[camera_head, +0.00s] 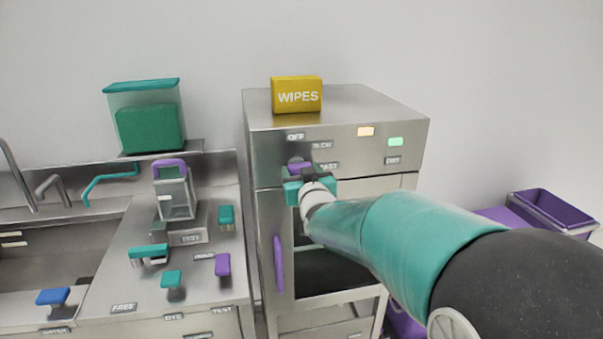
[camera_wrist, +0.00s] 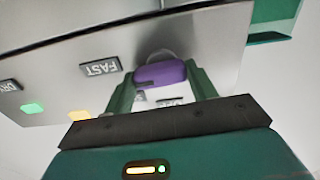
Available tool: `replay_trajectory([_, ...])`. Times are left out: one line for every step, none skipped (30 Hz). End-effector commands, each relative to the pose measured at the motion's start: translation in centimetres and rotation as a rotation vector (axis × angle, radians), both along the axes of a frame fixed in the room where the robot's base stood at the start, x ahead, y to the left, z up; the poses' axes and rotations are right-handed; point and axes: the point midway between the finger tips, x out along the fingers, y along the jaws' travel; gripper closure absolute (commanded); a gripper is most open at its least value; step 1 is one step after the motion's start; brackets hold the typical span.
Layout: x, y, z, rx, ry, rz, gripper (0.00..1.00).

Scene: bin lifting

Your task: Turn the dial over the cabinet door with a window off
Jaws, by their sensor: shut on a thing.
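The steel cabinet (camera_head: 270,215) stands in the middle of the head view. Its door has a dark window (camera_head: 325,272) and a purple handle (camera_head: 278,265) on the left. A purple dial (camera_head: 299,166) sits on the panel above the door, with labels OFF (camera_head: 295,136) and FAST (camera_head: 328,167) around it. The dial also shows in the wrist view (camera_wrist: 160,75), where its purple bar lies between both green fingers. My gripper (camera_head: 305,180) is shut on the dial. My arm hides part of the door and window.
A yellow WIPES box (camera_head: 297,96) stands on the cabinet top. An orange light (camera_head: 366,131) and a green light (camera_head: 395,141) are on the panel. A counter with several levers and a teal-lidded container (camera_head: 148,118) is at left. Purple bins (camera_head: 550,213) are at right.

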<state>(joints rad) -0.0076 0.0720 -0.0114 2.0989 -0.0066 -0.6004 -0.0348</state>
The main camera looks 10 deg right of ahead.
Motion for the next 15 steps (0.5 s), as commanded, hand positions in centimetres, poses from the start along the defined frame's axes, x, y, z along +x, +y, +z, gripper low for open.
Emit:
replay_trajectory([-0.01,0.04,0.00,-0.039,0.001,0.001,0.66])
replay_trajectory([-0.01,0.03,0.01,-0.065,0.001,0.001,0.66])
replay_trajectory([-0.01,0.03,0.02,-0.101,0.001,0.000,0.66])
replay_trajectory([-0.01,0.02,0.03,-0.129,0.001,0.000,0.66])
replay_trajectory([-0.01,0.02,0.04,-0.158,0.001,0.000,0.66])
replay_trajectory([-0.01,0.02,0.05,-0.196,0.001,0.000,0.66])
replay_trajectory([-0.01,0.01,0.06,-0.225,0.001,0.000,0.66])
replay_trajectory([-0.01,0.01,0.07,-0.253,0.001,0.000,0.66])
replay_trajectory([-0.01,0.02,0.08,-0.291,0.001,0.000,0.66])
replay_trajectory([-0.01,0.02,0.09,-0.320,0.001,0.000,0.66])
replay_trajectory([-0.01,0.03,0.10,-0.349,0.001,0.000,0.66])
replay_trajectory([-0.01,0.04,0.11,-0.387,0.001,0.000,0.66])
replay_trajectory([-0.01,0.05,0.12,-0.415,0.001,0.001,0.66])
replay_trajectory([-0.02,0.07,0.13,-0.444,0.001,0.001,0.66])
replay_trajectory([-0.02,0.09,0.14,-0.482,0.001,0.001,0.66])
